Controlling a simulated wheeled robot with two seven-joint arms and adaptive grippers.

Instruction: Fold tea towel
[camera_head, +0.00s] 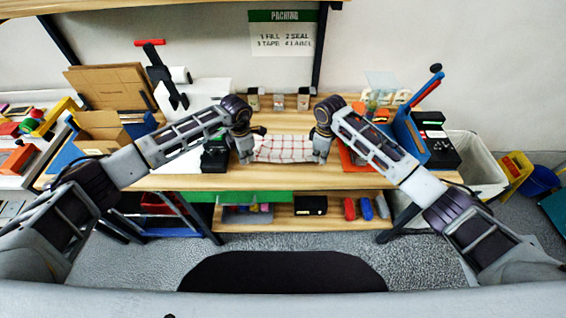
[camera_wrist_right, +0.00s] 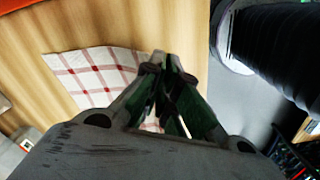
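The tea towel (camera_head: 283,148), white with red checked lines, lies spread on the wooden table between my two grippers. It also shows in the right wrist view (camera_wrist_right: 92,72), its right part hidden behind my gripper. My left gripper (camera_head: 246,158) points down at the towel's left edge; its fingers are too small to tell open from shut. My right gripper (camera_head: 320,158) is at the towel's right edge. In the right wrist view my right gripper (camera_wrist_right: 165,62) has its fingertips together at that edge, seemingly with cloth between them; the contact is partly hidden.
A black device (camera_head: 215,153) stands close left of my left gripper. An orange sheet (camera_head: 352,158) and a blue holder (camera_head: 410,138) are right of the towel. Small boxes (camera_head: 279,102) stand behind it. The table's front strip (camera_head: 270,178) is clear.

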